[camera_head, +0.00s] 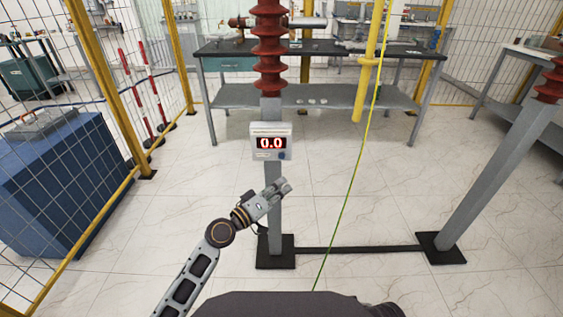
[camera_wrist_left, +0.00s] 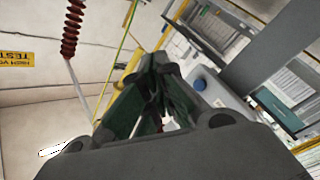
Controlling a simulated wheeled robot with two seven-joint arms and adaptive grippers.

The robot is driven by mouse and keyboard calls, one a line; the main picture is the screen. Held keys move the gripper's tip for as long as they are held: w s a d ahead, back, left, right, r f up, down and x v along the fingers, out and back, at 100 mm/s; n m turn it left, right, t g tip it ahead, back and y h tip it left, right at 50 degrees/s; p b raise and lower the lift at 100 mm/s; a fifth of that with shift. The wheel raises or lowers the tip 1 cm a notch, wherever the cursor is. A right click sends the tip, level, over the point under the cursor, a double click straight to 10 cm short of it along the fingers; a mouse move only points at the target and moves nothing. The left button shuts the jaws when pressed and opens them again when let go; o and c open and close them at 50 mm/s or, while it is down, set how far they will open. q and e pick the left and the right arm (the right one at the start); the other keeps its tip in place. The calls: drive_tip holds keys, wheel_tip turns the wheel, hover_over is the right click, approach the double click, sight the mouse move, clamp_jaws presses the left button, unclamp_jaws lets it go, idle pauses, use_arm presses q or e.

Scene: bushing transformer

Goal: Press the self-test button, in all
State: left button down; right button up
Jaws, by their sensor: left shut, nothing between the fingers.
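The meter box (camera_head: 271,142) is light grey, with a red "0.0" on its dark display, and is fixed to the grey post (camera_head: 273,215) below the red insulator. A small blue round button (camera_head: 282,155) sits at the lower right of its face. My left gripper (camera_head: 283,186) is below the box, its fingers shut and empty, apart from the button. In the left wrist view, the shut fingers (camera_wrist_left: 160,95) partly hide the box; the blue button (camera_wrist_left: 200,85) shows just right of them. My right gripper is not in view.
A yellow-green cable (camera_head: 350,190) hangs right of the post. A blue cabinet (camera_head: 60,185) stands at the left by the yellow fence. A dark-topped workbench (camera_head: 340,95) is behind. A second post (camera_head: 495,180) leans in the picture at the right.

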sight(282, 156)
use_arm(q)
drive_tip(key=shift+s+d+r, duration=0.1)
drive_tip(key=shift+s+r, duration=0.05)
drive_tip(key=shift+r, duration=0.2)
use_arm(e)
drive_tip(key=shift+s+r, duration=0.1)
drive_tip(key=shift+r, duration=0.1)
use_arm(q)
drive_tip(key=shift+w, duration=0.2)
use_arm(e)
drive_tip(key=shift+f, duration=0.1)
use_arm(q)
drive_tip(key=w+b, duration=0.3)
drive_tip(key=w, duration=0.5)
drive_tip(key=shift+w, duration=0.2)
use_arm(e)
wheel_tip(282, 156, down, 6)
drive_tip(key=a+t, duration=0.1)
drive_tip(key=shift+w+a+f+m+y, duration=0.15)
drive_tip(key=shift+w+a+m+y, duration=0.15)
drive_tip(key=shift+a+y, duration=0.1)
